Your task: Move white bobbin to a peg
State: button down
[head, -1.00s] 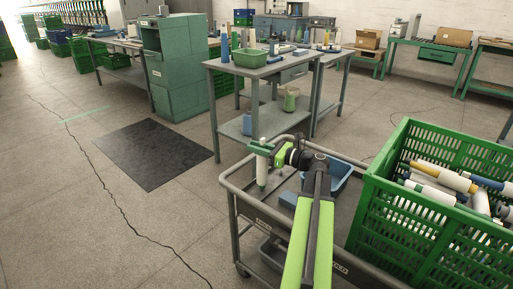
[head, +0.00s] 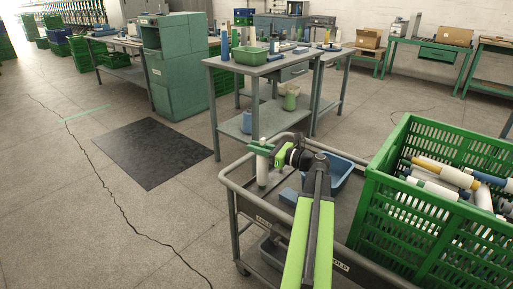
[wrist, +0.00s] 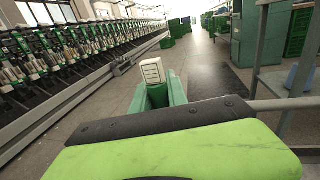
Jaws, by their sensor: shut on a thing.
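The white bobbin (head: 262,172) hangs upright in my gripper (head: 262,148) in the head view, at the left end of the grey cart. My gripper is shut around its upper part. Whether the bobbin's lower end touches the cart cannot be told. In the wrist view my green gripper (wrist: 163,95) shows at the centre, with a pale ribbed block at its tip that I cannot identify for certain. A long winding machine (wrist: 70,55) with rows of spindles stands at the left of the wrist view. Single pegs on it are too small to make out.
A green crate (head: 408,213) of mixed bobbins sits on the grey cart (head: 283,237) at right. A blue bin (head: 342,181) lies behind my arm. A workbench (head: 262,68) stands beyond the cart. Open floor with a dark mat (head: 153,152) lies left.

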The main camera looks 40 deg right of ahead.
jog(key=shift+f, duration=0.2)
jog(key=c, duration=1.2)
grip_release()
jog(key=v, duration=0.7)
jog(key=shift+s, duration=0.25)
jog(key=shift+d, duration=0.1)
